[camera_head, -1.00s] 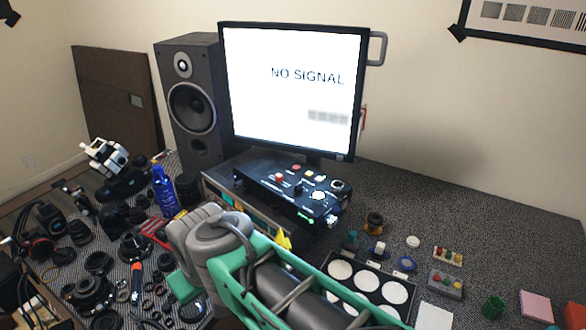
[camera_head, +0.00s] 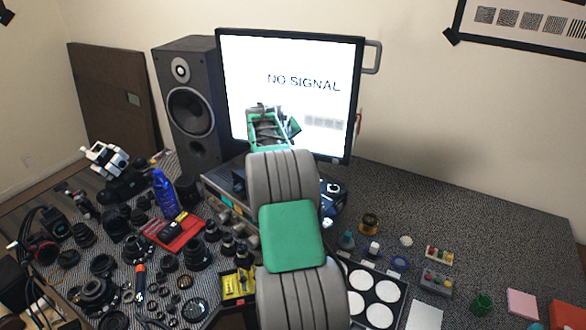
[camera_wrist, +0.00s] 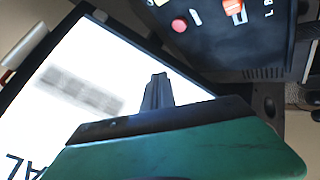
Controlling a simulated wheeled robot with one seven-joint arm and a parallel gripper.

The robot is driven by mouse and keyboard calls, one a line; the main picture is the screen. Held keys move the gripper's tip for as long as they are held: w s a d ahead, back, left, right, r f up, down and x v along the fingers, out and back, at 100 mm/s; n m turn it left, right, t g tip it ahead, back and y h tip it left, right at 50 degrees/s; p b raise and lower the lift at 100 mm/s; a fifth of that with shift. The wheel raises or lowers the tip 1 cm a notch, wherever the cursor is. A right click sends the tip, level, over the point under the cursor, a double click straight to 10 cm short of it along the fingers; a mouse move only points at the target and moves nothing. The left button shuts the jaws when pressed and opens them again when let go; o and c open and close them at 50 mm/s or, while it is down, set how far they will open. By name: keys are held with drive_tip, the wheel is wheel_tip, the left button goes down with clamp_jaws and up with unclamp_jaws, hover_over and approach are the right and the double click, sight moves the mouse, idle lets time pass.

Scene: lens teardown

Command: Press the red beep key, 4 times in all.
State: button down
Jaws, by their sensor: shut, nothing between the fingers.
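My gripper (camera_wrist: 158,88) is shut and empty in the wrist view, its fingers pointing up the picture between the monitor screen and a black control box (camera_wrist: 210,45). The fingertips are apart from both. I cannot tell which of these is the beep key; its label is not readable. In the head view my arm covers most of the black box, and only its right end (camera_head: 335,190) shows. The fingertips cannot be made out there.
The monitor (camera_head: 300,60) reading NO SIGNAL stands close behind my wrist. A speaker (camera_head: 188,105) is to its left. Small button boxes (camera_head: 436,282) and a white-disc tray (camera_head: 352,262) lie at the right. Lens parts, a blue bottle (camera_head: 164,193) and a red tray (camera_head: 178,236) crowd the left.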

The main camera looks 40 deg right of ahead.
drive_tip(key=shift+s+d+f, duration=0.1)
drive_tip(key=shift+s+d, duration=0.05)
drive_tip(key=shift+d, duration=0.5)
drive_tip(key=shift+f+b, duration=2.65)
drive_tip(key=shift+f, duration=1.75)
drive_tip(key=shift+f+b, duration=0.35)
drive_tip(key=shift+f, duration=0.1)
